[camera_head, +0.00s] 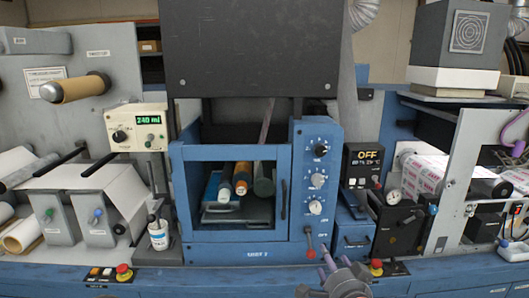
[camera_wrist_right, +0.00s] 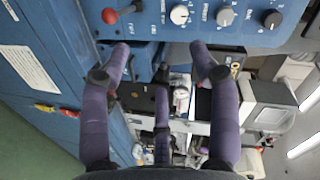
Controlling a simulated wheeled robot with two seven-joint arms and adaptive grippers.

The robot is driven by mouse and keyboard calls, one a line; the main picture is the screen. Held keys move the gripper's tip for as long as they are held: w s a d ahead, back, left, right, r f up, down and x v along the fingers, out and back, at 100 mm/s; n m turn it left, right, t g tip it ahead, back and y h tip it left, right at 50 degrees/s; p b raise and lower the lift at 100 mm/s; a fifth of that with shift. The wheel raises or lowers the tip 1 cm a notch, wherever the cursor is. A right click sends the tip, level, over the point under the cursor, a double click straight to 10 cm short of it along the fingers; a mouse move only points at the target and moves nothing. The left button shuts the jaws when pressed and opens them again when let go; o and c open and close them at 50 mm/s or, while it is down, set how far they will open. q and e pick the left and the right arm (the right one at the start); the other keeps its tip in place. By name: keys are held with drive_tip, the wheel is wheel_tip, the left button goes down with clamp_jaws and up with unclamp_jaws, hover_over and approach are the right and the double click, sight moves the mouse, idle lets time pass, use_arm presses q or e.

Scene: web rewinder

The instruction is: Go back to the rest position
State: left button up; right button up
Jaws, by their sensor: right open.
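My right gripper (camera_head: 338,270) shows at the bottom centre of the head view, in front of the blue machine's lower right part. Its purple fingers are spread apart in the right wrist view (camera_wrist_right: 160,60), open, with nothing between them. My left gripper is not in view.
The blue-framed chamber (camera_head: 187,225) holds several rolls. The control panel (camera_head: 317,140) has several knobs. An emergency stop button (camera_head: 376,266) is right of my gripper, and another (camera_head: 124,271) is at left.

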wheel_tip(320, 180, down, 31)
drive_tip(key=s+a+n+g+y, duration=0.1)
drive_tip(key=s+a+n+g, duration=0.15)
drive_tip(key=n+g, duration=0.4)
drive_tip(key=s+a+f+n+g+y, duration=0.1)
drive_tip(key=s+f+g, duration=0.8)
drive_tip(key=s+f, duration=1.1)
drive_tip(key=a+f+n, duration=0.1)
drive_tip(key=a, duration=0.1)
drive_tip(key=shift+s+a+y, duration=0.25)
drive_tip(key=shift+a+y, duration=0.05)
drive_tip(key=shift+y, duration=0.1)
drive_tip(key=shift+f+n, duration=0.1)
drive_tip(key=shift+n, duration=0.15)
